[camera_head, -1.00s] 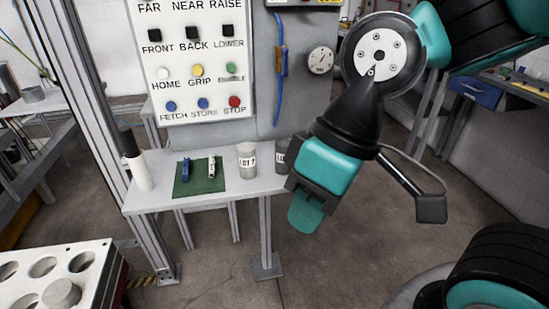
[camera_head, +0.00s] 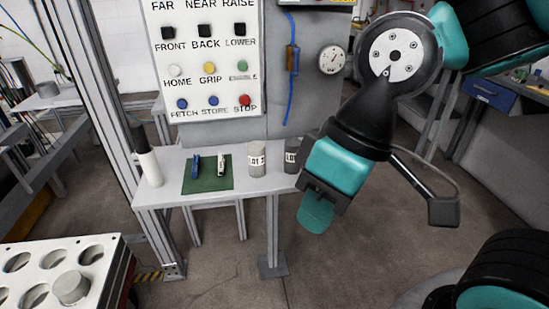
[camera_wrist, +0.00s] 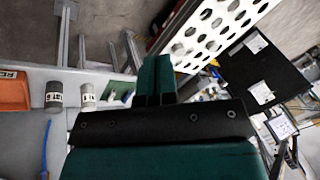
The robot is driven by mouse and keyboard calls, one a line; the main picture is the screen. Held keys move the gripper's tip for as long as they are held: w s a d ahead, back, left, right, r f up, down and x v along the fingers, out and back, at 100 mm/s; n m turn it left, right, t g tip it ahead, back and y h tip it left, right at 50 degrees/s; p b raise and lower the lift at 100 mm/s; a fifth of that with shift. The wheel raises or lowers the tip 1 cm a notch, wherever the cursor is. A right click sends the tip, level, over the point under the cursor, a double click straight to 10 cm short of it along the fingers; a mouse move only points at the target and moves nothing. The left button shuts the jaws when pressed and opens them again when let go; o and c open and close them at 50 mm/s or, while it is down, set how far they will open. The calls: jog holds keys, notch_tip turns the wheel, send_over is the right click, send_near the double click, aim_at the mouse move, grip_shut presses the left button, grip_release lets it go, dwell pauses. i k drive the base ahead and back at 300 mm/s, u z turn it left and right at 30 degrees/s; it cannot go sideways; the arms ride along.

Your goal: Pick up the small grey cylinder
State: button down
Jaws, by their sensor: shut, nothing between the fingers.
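Two grey labelled cylinders stand upright on the small shelf: one (camera_head: 256,161) near its middle, the other (camera_head: 291,157) at its right end, partly hidden by my arm. A third, plain light-grey cylinder (camera_head: 70,287) sits in a hole of the white rack (camera_head: 112,262) at the lower left. I cannot tell which one is meant. My gripper (camera_head: 316,214) is shut and empty, pointing down in front of the shelf's right end. In the wrist view, its teal fingers (camera_wrist: 155,80) are together, with two labelled cylinders (camera_wrist: 54,94) (camera_wrist: 88,95) to their left, apart from them.
The shelf (camera_head: 190,199) also holds a white bottle with a dark top (camera_head: 150,167) and a green mat (camera_head: 208,184) with two small tools. A button panel (camera_head: 208,60) and gauge (camera_head: 332,59) are behind. The floor below my gripper is clear.

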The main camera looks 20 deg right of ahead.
aim_at(292, 145)
jog(key=u, duration=0.9)
jog(key=i, duration=1.15)
jog(key=z, duration=2.4)
